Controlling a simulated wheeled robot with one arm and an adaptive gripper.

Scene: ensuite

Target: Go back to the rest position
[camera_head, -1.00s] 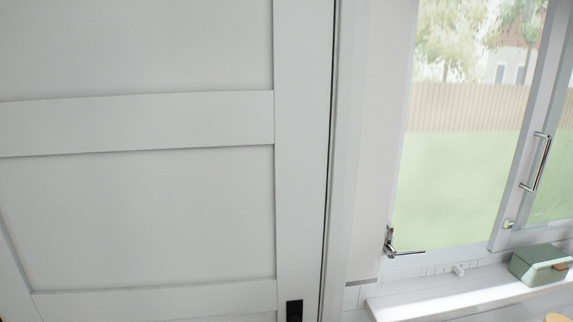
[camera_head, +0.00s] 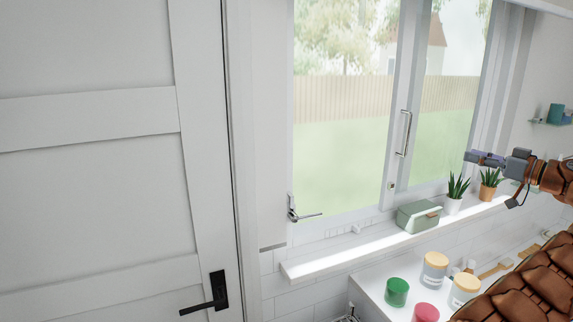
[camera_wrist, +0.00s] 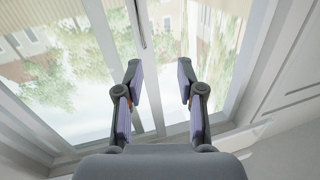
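My gripper (camera_head: 487,158) is at the right side of the head view, in front of the window's right part and above the sill plants. In the wrist view my gripper (camera_wrist: 159,82) shows its two fingers apart, with nothing between them. The window (camera_wrist: 75,60) fills the space beyond the fingers. No held object shows in either view.
A white door (camera_head: 90,180) with a black handle (camera_head: 213,296) is at left. The sill (camera_head: 330,259) bears a green box (camera_head: 418,216) and two potted plants (camera_head: 455,194). Below, a white ledge (camera_head: 369,289) holds a green jar (camera_head: 397,291), a red jar (camera_head: 425,312) and pale lidded jars (camera_head: 434,269).

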